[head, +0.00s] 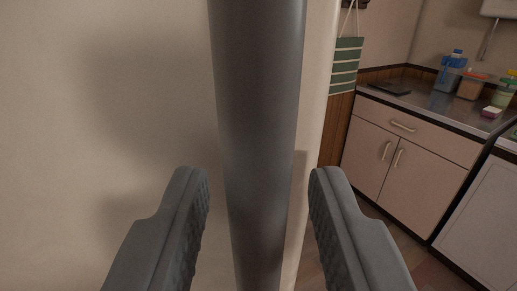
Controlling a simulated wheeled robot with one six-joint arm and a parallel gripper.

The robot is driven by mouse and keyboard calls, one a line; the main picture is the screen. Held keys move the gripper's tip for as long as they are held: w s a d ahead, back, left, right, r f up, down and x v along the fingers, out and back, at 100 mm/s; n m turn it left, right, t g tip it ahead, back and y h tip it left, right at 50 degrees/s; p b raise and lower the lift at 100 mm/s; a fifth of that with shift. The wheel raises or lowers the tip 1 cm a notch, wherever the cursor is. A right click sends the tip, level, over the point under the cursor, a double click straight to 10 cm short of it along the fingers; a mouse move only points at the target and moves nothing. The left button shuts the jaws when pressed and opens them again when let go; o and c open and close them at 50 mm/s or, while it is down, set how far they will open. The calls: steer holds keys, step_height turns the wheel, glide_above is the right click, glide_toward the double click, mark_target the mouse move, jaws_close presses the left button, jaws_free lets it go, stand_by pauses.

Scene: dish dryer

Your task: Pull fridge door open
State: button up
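The fridge door (110,120) is a large cream panel filling the left and middle of the head view. Its handle (262,90) is a thick dark grey vertical bar near the door's right edge. My gripper (258,185) is open, with one finger on each side of the handle. Gaps show between both fingers and the bar, so the fingers do not appear to grip it. The handle's ends are out of view. The door's right edge (318,110) shows just right of the bar, and I cannot tell whether the door is ajar.
On the right, a cream cabinet (395,165) stands under a metal counter (435,103) with bottles and containers on it. A green striped cloth (346,66) hangs beside the fridge. A white appliance (485,220) is at the lower right. Some floor (385,245) shows before the cabinet.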

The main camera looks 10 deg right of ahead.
steer(key=shift+w, duration=0.4)
jaws_close()
steer(key=shift+s, duration=0.1)
